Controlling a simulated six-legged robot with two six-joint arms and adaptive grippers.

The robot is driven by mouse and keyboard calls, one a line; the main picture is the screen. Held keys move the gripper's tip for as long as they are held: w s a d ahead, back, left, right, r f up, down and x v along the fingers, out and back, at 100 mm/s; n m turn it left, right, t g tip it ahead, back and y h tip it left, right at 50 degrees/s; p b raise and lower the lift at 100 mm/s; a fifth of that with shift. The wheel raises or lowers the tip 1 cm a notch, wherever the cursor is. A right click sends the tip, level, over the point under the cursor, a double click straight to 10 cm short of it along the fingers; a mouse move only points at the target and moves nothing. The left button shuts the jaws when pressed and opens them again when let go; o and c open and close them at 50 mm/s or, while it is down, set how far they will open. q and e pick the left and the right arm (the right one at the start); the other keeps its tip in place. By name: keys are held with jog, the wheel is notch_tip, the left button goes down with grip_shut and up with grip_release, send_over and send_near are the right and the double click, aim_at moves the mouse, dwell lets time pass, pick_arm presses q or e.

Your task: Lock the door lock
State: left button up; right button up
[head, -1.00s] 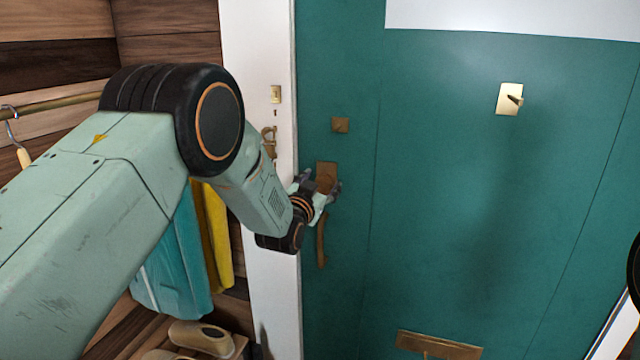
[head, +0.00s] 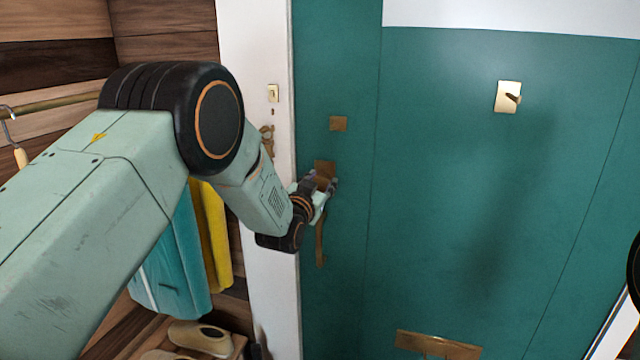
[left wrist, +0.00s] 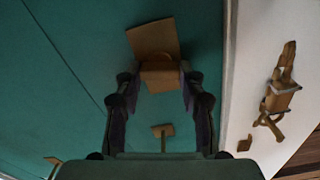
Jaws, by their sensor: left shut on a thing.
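The door lock shows as a brass plate (head: 325,166) with a brass block on it, near the left edge of the teal door (head: 440,200). In the left wrist view the plate (left wrist: 152,38) is tilted, and the block (left wrist: 160,76) sits between the fingers. My left gripper (head: 323,183) is shut on this block. The fingers hide part of the plate in the head view. A curved brass handle (head: 320,242) hangs below the gripper. A small square brass plate (head: 339,124) is above it. My right gripper is not in view.
A white door frame (head: 258,210) stands left of the door, with a brass fitting (head: 267,140) on it that juts out in the left wrist view (left wrist: 282,90). Clothes (head: 175,260) hang at left.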

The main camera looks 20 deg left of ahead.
pick_arm(q)
jog(key=shift+a+r+n+b, duration=0.15)
jog(key=shift+n+b, duration=0.25)
jog(key=shift+n, duration=1.1)
jog(key=o, duration=1.2)
jog(key=shift+c, duration=0.2)
jog(key=shift+s, duration=0.1)
jog(key=s, duration=1.1)
jog(key=shift+s+a, duration=0.15)
jog(key=shift+s, duration=0.25)
jog(key=shift+f, duration=0.2)
